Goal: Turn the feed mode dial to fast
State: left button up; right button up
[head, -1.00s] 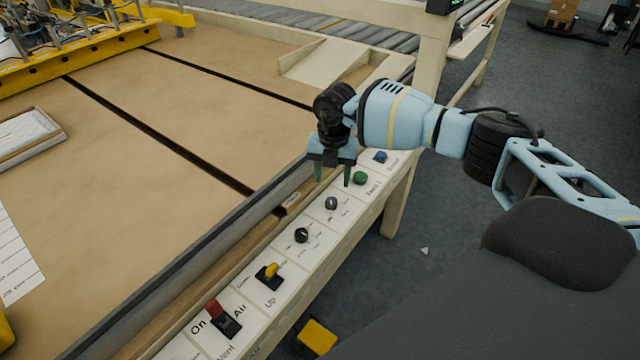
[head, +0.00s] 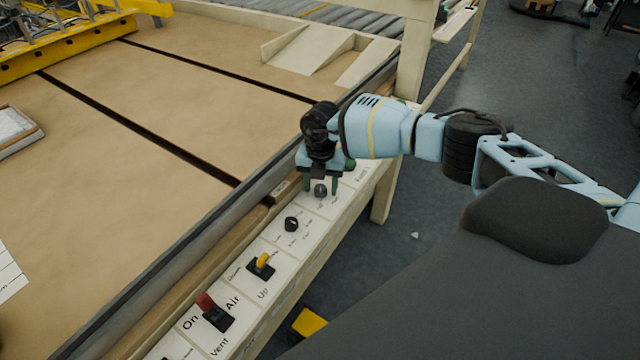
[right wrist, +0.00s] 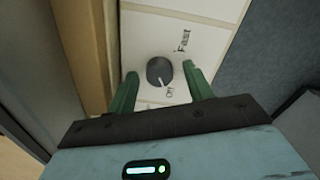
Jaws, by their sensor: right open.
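The feed mode dial is a dark round knob (right wrist: 160,71) on a white panel plate. In the right wrist view its white pointer line points toward the label "Off", and the label "Fast" (right wrist: 183,40) is printed beyond it. The same knob (head: 320,190) shows in the head view at my right gripper (head: 321,188). My right gripper is open, and its green fingers (right wrist: 160,85) stand on either side of the knob, apart from it as far as I can tell. My left gripper is not in view.
Along the same panel are another black knob (head: 291,224), a yellow lever (head: 262,261), a red lever (head: 206,303) and a green button (head: 350,165). A grey rail (head: 190,260) runs beside the panel.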

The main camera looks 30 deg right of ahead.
jog(key=shift+c, duration=0.4)
jog(key=c, duration=0.9)
